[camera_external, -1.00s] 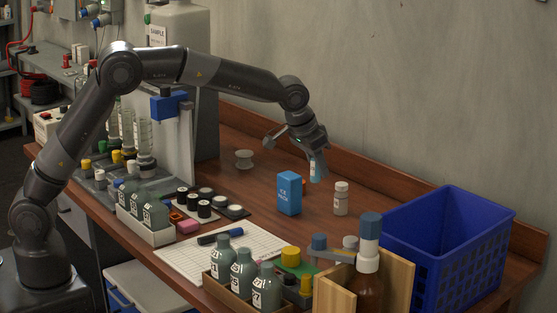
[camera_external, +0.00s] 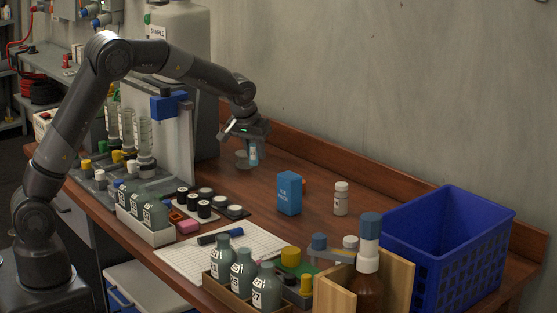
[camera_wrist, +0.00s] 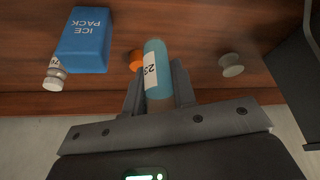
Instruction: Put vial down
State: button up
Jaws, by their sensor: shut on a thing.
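The vial (camera_external: 254,153) is a small light-blue cylinder with a white label. In the wrist view the vial (camera_wrist: 155,70) is upside down in the picture and its label reads "23". My gripper (camera_external: 247,140) is shut on it, with one finger on each side. In the external view the vial hangs below the fingers, left of the blue ice pack box (camera_external: 289,193) and in front of a grey spool-like object (camera_external: 241,159). I cannot tell whether the vial's bottom touches the bench.
A blue crate (camera_external: 440,240) is at the right. Racks of bottles fill the front edge.

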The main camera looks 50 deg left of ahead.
jog(key=shift+w+a+f, duration=0.1)
jog(key=shift+a+f, duration=0.1)
jog(key=shift+f, duration=0.25)
jog(key=w+a+f, duration=0.1)
jog(key=a+f, duration=0.1)
jog(key=a, duration=0.1)
jog(key=w+a+f, duration=0.2)
jog(key=a, duration=0.1)
jog(key=w+a+f, duration=0.1)
jog(key=a+f, duration=0.1)
jog(key=a, duration=0.2)
jog(key=shift+w+f, duration=0.35)
jog(key=shift+f, duration=0.05)
jog(key=shift+a+f, duration=0.1)
jog(key=shift+f, duration=1.9)
jog(key=shift+f, duration=0.1)
jog(key=o, duration=1)
